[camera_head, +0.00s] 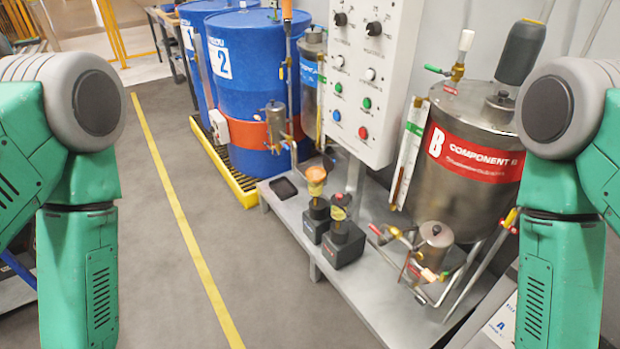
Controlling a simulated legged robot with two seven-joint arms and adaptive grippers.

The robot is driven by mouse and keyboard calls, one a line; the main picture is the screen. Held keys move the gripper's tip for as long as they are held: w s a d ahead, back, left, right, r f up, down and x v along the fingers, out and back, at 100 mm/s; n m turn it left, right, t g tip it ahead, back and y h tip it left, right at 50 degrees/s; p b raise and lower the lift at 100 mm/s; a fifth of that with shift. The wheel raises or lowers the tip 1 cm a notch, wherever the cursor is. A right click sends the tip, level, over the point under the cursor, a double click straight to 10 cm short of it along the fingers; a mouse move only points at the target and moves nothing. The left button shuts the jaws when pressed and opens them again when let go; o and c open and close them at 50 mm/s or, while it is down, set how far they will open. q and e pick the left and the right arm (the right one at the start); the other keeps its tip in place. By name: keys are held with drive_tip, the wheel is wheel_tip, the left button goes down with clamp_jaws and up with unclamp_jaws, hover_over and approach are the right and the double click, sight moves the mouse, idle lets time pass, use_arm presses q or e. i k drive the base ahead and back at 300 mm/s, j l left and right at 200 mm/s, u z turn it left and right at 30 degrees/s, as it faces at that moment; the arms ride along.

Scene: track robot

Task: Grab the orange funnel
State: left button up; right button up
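An orange funnel-shaped piece (316,176) tops the black unit at the front middle of the grey metal platform (375,297). It is upright. A second, darker piece with orange and yellow parts (341,200) tops the nearer black unit, to its right. At this size I cannot tell for sure which of the two is the orange funnel. My green and grey arms hang at the left and right edges of the picture, well apart from both pieces. Neither gripper is in view.
Blue drums (245,100) stand on a yellow-edged pallet (237,180) further back. The grey floor (160,290) with a yellow line is clear left of the platform.

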sight(315, 174)
drive_tip(key=z, duration=0.85)
drive_tip(key=i+j+z, duration=0.15)
drive_tip(key=j+z, duration=0.3)
drive_tip(key=j, duration=0.2)
drive_tip(key=i+j+z, duration=0.1)
drive_tip(key=j+z, duration=0.4)
drive_tip(key=j, duration=0.25)
drive_tip(key=j+z, duration=0.45)
drive_tip(key=j, duration=0.55)
drive_tip(key=k+j, duration=0.15)
drive_tip(key=j, duration=0.6)
drive_tip(key=k+z, duration=0.05)
